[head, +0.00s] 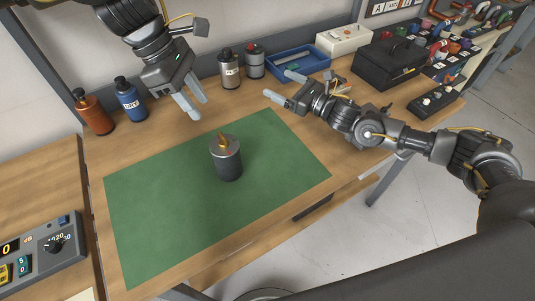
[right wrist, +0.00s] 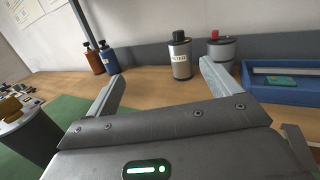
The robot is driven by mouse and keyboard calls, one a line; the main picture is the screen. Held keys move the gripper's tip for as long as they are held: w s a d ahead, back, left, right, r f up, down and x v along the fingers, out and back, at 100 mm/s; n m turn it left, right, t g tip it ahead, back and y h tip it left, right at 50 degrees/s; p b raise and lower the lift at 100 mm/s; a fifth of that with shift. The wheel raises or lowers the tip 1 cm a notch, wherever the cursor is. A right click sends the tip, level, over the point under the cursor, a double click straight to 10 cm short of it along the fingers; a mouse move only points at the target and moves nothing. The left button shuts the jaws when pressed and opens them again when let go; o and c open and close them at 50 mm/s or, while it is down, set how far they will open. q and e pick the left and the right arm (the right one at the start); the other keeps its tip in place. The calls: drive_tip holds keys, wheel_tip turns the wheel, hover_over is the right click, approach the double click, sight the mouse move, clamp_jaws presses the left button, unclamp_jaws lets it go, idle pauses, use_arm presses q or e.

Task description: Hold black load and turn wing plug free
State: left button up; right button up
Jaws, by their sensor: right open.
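The black load (head: 229,170) is a dark cylinder with a grey top, standing upright on the green mat (head: 150,220). The brass-coloured wing plug (head: 222,140) sits on its top. In the right wrist view the load (right wrist: 35,135) is at the lower left, partly cut off, with the plug (right wrist: 12,105) on it. My left gripper (head: 192,108) is open and empty, above and behind the load, to its left. My right gripper (head: 280,86) is open and empty, behind and to the right of the load; its spread fingers also show in the right wrist view (right wrist: 160,90). Neither gripper touches the load.
An orange bottle (head: 96,115), a blue bottle (head: 130,99), a filter can (head: 230,68) and a red-topped can (head: 255,61) stand along the back. A blue tray (head: 297,62), white box (head: 343,38) and black case (head: 389,62) are at the back right. The mat around the load is clear.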

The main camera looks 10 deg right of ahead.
sight(226, 158)
drive_tip(key=s+a+f+n+g+y, duration=0.1)
drive_tip(key=s+a+f+n+g, duration=0.1)
drive_tip(key=s, duration=0.4)
drive_tip(key=s+a+f+n+g+y, duration=0.2)
drive_tip(key=s+a+f+n+g, duration=0.1)
drive_tip(key=s+a+g, duration=0.1)
drive_tip(key=s+a+f+n+g+y, duration=0.2)
drive_tip(key=s+g, duration=0.3)
drive_tip(key=s, duration=0.3)
drive_tip(key=shift+a+f+n, duration=0.3)
drive_tip(key=shift+a+f, duration=0.05)
drive_tip(key=shift+a, duration=0.15)
drive_tip(key=a, duration=0.3)
drive_tip(key=w+a, duration=0.1)
drive_tip(key=a, duration=0.3)
drive_tip(key=w+a, duration=0.1)
drive_tip(key=a, duration=0.2)
drive_tip(key=shift+a, duration=0.3)
drive_tip(key=c, duration=1.3)
drive_tip(key=shift+c, duration=0.2)
